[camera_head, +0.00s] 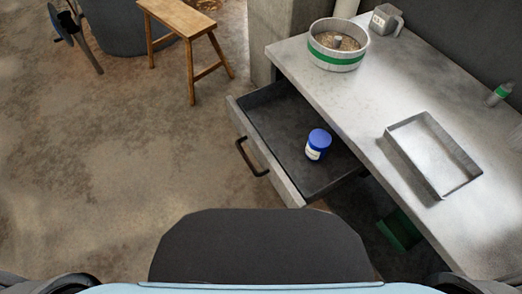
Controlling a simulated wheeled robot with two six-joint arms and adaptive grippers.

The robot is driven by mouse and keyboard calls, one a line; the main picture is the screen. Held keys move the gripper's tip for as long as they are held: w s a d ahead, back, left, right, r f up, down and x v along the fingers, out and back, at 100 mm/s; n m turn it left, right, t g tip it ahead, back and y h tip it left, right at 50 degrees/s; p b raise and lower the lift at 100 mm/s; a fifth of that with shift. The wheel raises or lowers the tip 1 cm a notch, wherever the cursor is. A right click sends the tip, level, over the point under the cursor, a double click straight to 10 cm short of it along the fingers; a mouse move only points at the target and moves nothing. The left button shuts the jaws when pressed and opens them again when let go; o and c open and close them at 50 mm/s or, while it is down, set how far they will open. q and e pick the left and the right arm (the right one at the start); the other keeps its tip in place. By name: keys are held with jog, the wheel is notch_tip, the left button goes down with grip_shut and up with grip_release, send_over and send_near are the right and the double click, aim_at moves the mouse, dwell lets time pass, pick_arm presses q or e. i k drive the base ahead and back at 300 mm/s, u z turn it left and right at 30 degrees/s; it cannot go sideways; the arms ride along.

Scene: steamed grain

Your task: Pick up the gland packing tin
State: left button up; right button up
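The label is too small to read, but this appears to be the gland packing tin. It is apart from the drawer walls, in the drawer's right half, close to the bench edge. Neither of my grippers is in view.
The drawer has a dark handle (250,157) and juts out from the grey bench (375,125). On the bench are a green-banded round pan (337,58) of grain, an empty metal tray (398,157), a grey jug (385,20) and a small green-banded cylinder (498,94). A wooden stool (180,18) stands behind.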

aim_at(319, 141)
jog(key=z, duration=3.75)
jog(key=k, duration=0.8)
jog(key=u, duration=1.6)
